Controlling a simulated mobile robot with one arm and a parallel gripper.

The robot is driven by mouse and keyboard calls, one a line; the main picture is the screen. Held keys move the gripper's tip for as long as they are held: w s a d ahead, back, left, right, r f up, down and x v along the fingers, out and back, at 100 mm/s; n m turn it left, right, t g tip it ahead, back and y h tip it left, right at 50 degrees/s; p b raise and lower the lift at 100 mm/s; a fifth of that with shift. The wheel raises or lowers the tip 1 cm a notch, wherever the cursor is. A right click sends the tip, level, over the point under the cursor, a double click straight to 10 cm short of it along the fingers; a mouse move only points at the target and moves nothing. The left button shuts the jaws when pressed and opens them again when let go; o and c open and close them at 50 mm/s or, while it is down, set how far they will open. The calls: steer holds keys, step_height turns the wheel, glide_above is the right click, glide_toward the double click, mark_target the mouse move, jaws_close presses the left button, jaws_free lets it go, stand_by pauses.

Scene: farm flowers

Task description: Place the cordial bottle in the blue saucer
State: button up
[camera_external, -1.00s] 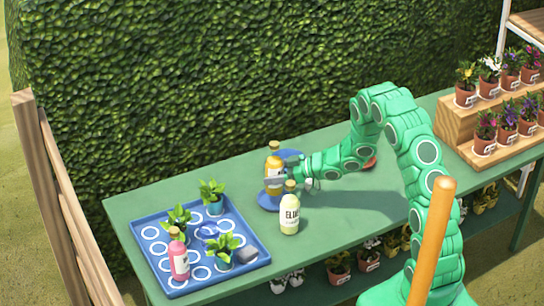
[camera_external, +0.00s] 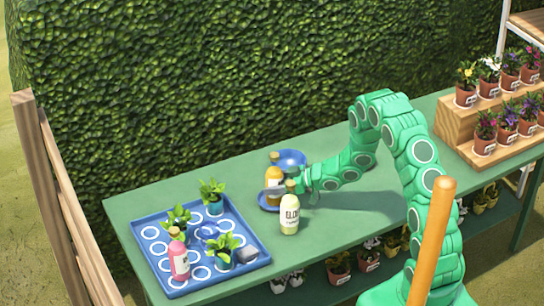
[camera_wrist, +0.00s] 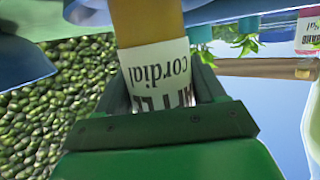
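The cordial bottle (camera_external: 274,183), orange with a white label, is upright over the blue saucer (camera_external: 264,206). Its base is partly hidden by the cream bottle, so I cannot tell if it rests on the saucer. My gripper (camera_wrist: 160,88) is around the bottle, with a finger close against each side. In the wrist view the label reading "cordial" (camera_wrist: 160,68) shows between the fingers. In the external view my gripper reaches the bottle from the right, and its fingertips are mostly hidden.
A cream bottle (camera_external: 289,215) with a dark-lettered label stands close in front of my gripper. A blue tray (camera_external: 210,280) with plants and a pink bottle (camera_external: 179,260) is at the left. The table between tray and saucer is clear.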

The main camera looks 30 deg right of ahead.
steer(key=o, duration=0.4)
steer(key=shift+o, duration=0.2)
steer(key=shift+r, duration=0.1)
steer(key=v, duration=1.2)
steer(key=shift+r, duration=0.1)
